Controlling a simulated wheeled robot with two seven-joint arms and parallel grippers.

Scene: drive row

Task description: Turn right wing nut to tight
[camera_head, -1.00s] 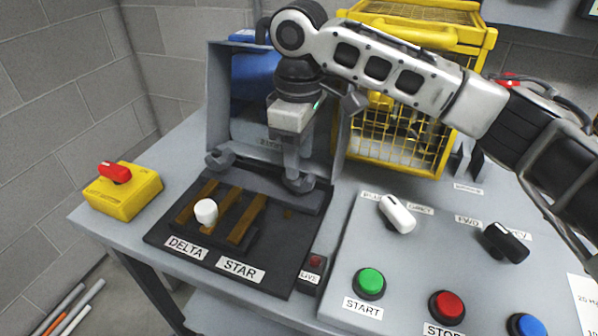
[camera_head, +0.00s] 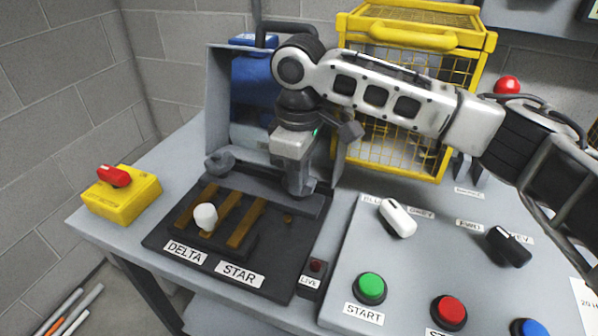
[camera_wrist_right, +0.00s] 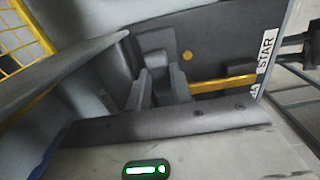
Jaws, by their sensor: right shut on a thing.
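My right gripper (camera_head: 299,183) points down at the right end of the grey bar (camera_head: 262,190) behind the black DELTA/STAR board. It is shut on the right wing nut, which its fingers mostly hide in the head view. In the right wrist view the two fingers (camera_wrist_right: 160,88) stand either side of a dark grey piece (camera_wrist_right: 155,65), which looks like the wing nut. The left wing nut (camera_head: 219,162), grey with two wings, sits free at the bar's left end. My left gripper is not in view.
A blue motor (camera_head: 252,80) stands in a grey housing behind. A yellow mesh cage (camera_head: 410,30) is close behind my right arm. A yellow switch box (camera_head: 122,194) stands left. The white-knobbed board (camera_head: 205,216) and START button (camera_head: 370,287) lie in front.

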